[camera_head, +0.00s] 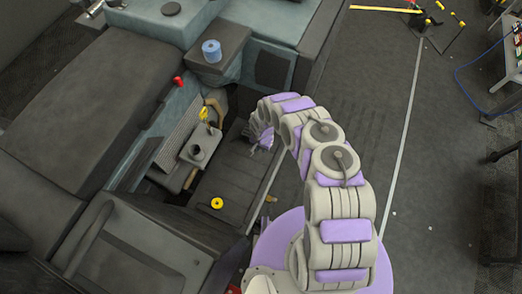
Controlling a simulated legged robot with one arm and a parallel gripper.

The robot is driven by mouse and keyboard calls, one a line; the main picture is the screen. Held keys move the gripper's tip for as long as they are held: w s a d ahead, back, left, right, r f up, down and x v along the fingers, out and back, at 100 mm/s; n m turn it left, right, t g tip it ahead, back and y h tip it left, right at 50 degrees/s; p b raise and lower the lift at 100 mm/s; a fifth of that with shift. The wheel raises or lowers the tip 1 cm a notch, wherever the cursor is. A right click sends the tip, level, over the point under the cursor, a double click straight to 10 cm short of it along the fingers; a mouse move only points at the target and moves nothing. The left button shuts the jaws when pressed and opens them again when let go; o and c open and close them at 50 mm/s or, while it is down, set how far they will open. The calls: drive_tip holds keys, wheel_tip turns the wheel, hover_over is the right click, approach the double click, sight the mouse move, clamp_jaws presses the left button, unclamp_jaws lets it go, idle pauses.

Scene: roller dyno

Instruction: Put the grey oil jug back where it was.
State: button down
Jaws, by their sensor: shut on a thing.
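My gripper (260,143) is at the far end of my arm, over the dark recessed floor left of the arm. It is shut on a small grey thing, which I take to be the grey oil jug. Only a little grey shows at the fingers, and the jug's shape and tilt cannot be made out. The gripper is right of a grey block with a dark round top (197,149) and apart from it.
A blue roll (212,51) stands on a dark box. A red item (178,82) lies on the left ledge. A yellow item (204,113) is near the grey block, and a yellow ring (217,203) lies lower. Open floor (365,85) is at right.

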drive_tip(key=shift+a+f+b, duration=0.1)
drive_tip(key=shift+f+b, duration=0.6)
drive_tip(key=shift+f, duration=1.05)
drive_tip(key=shift+f, duration=0.15)
drive_tip(key=c, duration=1)
unclamp_jaws()
drive_tip(key=shift+c, duration=0.2)
wheel_tip(320, 180, up, 12)
drive_tip(key=p, duration=0.3)
drive_tip(key=shift+r, duration=0.2)
